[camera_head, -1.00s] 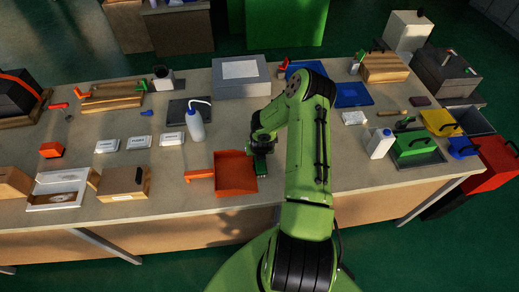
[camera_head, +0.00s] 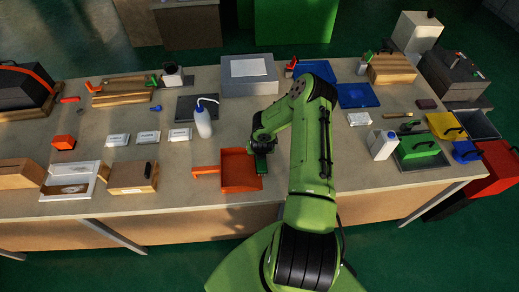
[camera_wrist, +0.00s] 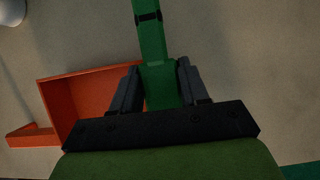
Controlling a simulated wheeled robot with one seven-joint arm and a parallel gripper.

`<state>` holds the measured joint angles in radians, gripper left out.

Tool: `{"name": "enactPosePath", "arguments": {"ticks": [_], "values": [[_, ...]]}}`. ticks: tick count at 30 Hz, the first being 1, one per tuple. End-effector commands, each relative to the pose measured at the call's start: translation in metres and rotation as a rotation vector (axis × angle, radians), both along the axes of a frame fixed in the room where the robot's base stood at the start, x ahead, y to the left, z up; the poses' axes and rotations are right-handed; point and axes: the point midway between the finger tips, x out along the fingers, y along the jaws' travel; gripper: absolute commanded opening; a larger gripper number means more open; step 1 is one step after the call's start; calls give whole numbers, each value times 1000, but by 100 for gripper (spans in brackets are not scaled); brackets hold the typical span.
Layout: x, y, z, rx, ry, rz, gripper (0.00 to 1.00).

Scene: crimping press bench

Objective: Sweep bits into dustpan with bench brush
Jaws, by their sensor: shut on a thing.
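The orange dustpan (camera_head: 239,172) lies on the bench near the front edge, its handle pointing left. It also shows in the wrist view (camera_wrist: 88,92), left of my gripper and partly hidden behind it. My gripper (camera_wrist: 158,76) is shut on a green bar with a dark band, which looks like the handle of the bench brush (camera_wrist: 148,42). In the head view my gripper (camera_head: 262,146) is low over the bench at the dustpan's right side. The brush's bristles are hidden, and I cannot make out any bits.
A white squeeze bottle (camera_head: 203,122) stands behind the dustpan. White labelled packets (camera_head: 149,137) and a wooden box (camera_head: 132,177) are to the left. A white jug (camera_head: 382,145) and a green bin (camera_head: 418,149) are to the right, beyond my arm.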

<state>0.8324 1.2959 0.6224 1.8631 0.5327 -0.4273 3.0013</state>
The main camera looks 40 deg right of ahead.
Motion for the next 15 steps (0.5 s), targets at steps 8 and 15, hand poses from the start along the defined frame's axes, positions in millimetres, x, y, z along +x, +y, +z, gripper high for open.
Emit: {"name": "enactPosePath", "arguments": {"ticks": [8,15], "values": [[0,0,-5,-1,-1,0,13],[7,11,0,2,0,2,13]]}}
